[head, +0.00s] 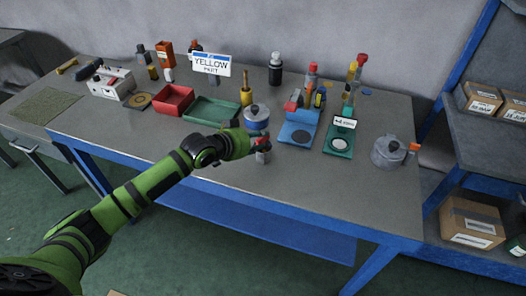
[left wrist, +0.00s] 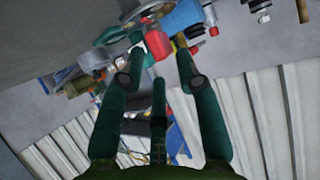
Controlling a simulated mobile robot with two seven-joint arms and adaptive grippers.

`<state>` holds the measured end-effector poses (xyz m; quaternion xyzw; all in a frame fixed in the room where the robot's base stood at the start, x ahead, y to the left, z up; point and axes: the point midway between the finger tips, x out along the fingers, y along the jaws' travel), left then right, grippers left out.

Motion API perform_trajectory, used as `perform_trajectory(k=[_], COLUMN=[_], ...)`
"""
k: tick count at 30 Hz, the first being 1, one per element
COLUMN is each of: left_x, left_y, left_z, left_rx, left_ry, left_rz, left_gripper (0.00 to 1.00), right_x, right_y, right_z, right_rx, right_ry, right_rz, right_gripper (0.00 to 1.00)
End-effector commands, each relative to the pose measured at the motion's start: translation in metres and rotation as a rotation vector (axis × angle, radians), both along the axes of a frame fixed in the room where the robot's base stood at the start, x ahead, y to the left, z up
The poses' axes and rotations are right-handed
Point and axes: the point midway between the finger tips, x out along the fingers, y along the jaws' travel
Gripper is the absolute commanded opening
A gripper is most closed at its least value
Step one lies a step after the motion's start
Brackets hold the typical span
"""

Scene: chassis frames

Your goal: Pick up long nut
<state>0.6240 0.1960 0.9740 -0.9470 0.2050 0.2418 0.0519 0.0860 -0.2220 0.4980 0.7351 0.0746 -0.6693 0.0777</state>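My left gripper (head: 262,146) is over the front middle of the table, at the end of my green arm. In the left wrist view its dark green fingers (left wrist: 160,48) stand apart, with a red piece (left wrist: 158,44) showing between or beyond the tips. In the head view a small grey object with red on it (head: 263,156) is at the fingertips; contact is unclear. I cannot make out for sure which thing is the long nut; the gripper may hide it. My right gripper is in neither view.
The grey table (head: 330,195) holds a red tray (head: 174,99), a green tray (head: 212,111), a blue-banded pot (head: 256,118), a blue stand (head: 297,134), a green stand (head: 340,140) and a metal pot (head: 388,152). A shelf with boxes (head: 482,99) stands right. The front right tabletop is clear.

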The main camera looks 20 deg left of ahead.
Motion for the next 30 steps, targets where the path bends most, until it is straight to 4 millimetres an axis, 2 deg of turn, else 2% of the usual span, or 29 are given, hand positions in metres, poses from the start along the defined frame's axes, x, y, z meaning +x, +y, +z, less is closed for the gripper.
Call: perform_trajectory(k=[4, 9, 18, 19, 21, 30], left_x=[0.017, 0.029, 0.032, 0.032, 0.032, 0.033], left_y=[-0.006, -0.012, -0.013, -0.013, -0.013, -0.013], left_z=[-0.007, -0.017, -0.02, -0.02, -0.02, -0.018], left_rx=[0.001, -0.001, 0.002, 0.002, 0.001, 0.0], left_ry=[0.001, 0.0, 0.0, 0.0, 0.001, -0.003], left_rz=[0.001, 0.0, -0.001, -0.001, 0.0, 0.0], left_gripper=[0.34, 0.34, 0.34, 0.3, 0.02, 0.0], right_x=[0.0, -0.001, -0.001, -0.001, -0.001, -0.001], right_y=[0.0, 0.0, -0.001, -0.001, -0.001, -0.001], right_z=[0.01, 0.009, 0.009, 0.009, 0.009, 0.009], right_rx=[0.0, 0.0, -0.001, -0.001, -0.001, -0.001], right_ry=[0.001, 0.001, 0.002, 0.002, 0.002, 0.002], right_rz=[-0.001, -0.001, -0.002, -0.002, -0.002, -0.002], right_gripper=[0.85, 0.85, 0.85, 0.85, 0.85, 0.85])
